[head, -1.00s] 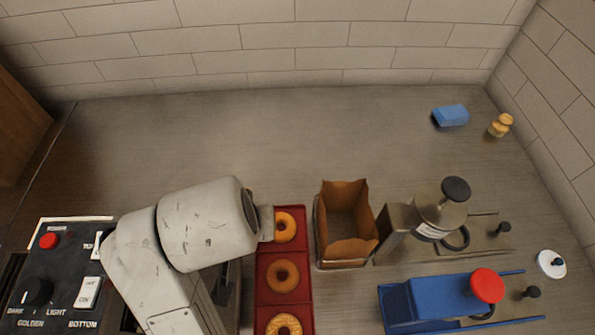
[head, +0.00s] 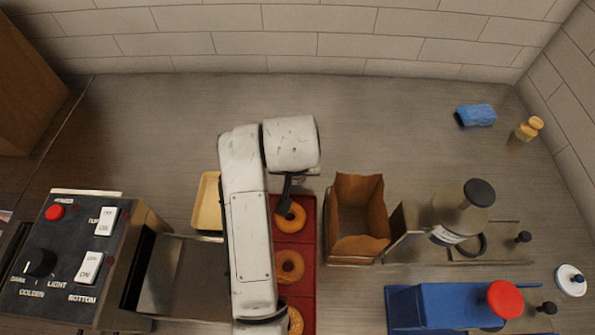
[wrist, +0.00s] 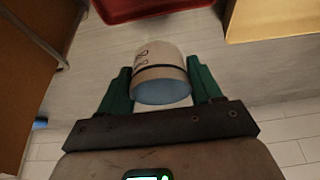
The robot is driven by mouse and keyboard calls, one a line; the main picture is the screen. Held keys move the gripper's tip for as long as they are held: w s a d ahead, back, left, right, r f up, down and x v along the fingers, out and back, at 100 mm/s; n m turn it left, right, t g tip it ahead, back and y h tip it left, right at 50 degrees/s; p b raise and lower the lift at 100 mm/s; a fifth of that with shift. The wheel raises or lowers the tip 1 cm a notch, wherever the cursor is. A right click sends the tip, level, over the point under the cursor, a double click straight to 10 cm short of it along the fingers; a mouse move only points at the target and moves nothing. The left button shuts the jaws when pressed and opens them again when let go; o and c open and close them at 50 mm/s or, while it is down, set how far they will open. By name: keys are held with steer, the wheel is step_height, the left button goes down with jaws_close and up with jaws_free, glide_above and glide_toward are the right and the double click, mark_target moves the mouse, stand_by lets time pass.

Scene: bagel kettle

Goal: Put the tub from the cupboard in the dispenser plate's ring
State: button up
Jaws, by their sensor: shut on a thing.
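In the wrist view, my gripper (wrist: 159,70) is shut on a whitish tub (wrist: 160,62) with dark markings, a dark band and a bluish end facing the camera. Its green fingers press on both sides. In the head view my arm covers the gripper and the tub. The steel dispenser (head: 462,212) stands on the right; a dark ring (head: 482,246) shows on its plate (head: 500,238). A blue dispenser (head: 430,305) with a red knob stands in front of it. A wooden cupboard (head: 28,85) is at the left edge.
A red tray (head: 308,240) with bagels lies beneath my arm, beside a brown paper bag (head: 358,235) in a holder. A yellow tray (head: 206,205) and toaster (head: 75,255) are left. A blue sponge (head: 476,115) and small jar (head: 529,128) sit back right.

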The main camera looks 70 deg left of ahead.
steer(key=shift+w+a+f, duration=0.25)
steer(key=shift+w+f, duration=0.05)
steer(key=shift+f, duration=0.2)
steer(key=shift+f+p, duration=0.5)
steer(key=shift+f, duration=1)
steer(key=shift+f, duration=0.1)
steer(key=o, duration=1)
